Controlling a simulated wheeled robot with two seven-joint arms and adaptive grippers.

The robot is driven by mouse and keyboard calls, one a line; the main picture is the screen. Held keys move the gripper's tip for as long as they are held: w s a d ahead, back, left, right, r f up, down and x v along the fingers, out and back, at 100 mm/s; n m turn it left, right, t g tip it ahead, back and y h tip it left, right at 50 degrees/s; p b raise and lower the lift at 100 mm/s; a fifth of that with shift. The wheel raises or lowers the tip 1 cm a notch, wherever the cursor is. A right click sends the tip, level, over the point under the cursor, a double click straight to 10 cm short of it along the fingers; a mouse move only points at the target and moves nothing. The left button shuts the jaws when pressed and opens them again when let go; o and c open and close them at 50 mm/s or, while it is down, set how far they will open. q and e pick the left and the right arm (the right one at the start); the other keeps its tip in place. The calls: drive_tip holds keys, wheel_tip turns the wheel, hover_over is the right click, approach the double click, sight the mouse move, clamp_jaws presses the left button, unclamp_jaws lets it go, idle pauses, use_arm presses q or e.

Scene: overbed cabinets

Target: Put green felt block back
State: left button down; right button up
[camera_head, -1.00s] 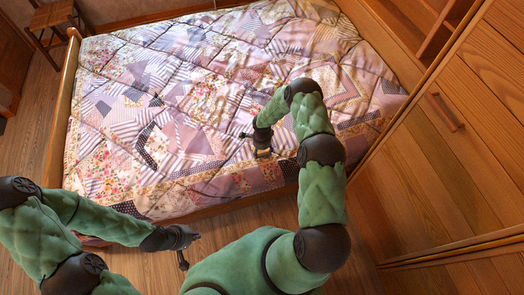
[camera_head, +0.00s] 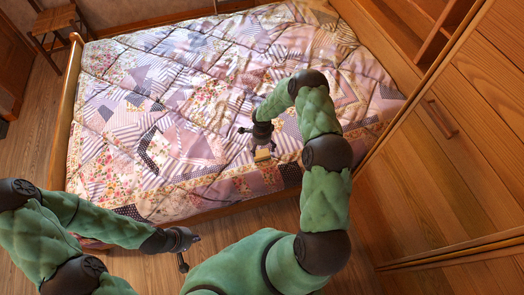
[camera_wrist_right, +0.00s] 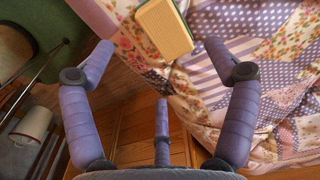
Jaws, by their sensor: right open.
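The block (camera_head: 262,156) lies on the quilt near the bed's front edge, just below my right gripper (camera_head: 262,138). In the right wrist view the block (camera_wrist_right: 165,28) shows a tan face with a green edge. There my right gripper (camera_wrist_right: 160,55) is open, its fingers spread, with the block just past the fingertips and slightly right of the middle, apart from them. My left gripper (camera_head: 189,250) is open and empty over the floor in front of the bed.
The quilted bed (camera_head: 200,80) fills the middle. A wooden cabinet with a handle (camera_head: 440,115) stands at the right, with an open shelf (camera_head: 440,35) at the top right. A wooden stool (camera_head: 58,22) is at the back left. The floor (camera_head: 40,130) at left is clear.

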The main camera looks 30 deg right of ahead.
drive_tip(key=s+a+r+n+y, duration=0.2)
drive_tip(key=s+a+n, duration=0.3)
drive_tip(key=a, duration=0.3)
drive_tip(key=s+a+r+n+y, duration=0.1)
drive_tip(key=s+a+n+y, duration=0.1)
drive_tip(key=s+a+n, duration=0.55)
drive_tip(key=s+a+r+n, duration=0.3)
drive_tip(key=s+a+n, duration=0.3)
drive_tip(key=s, duration=0.5)
drive_tip(key=shift+a+r+p, duration=0.25)
drive_tip(key=shift+a+p, duration=0.1)
drive_tip(key=shift+a, duration=0.1)
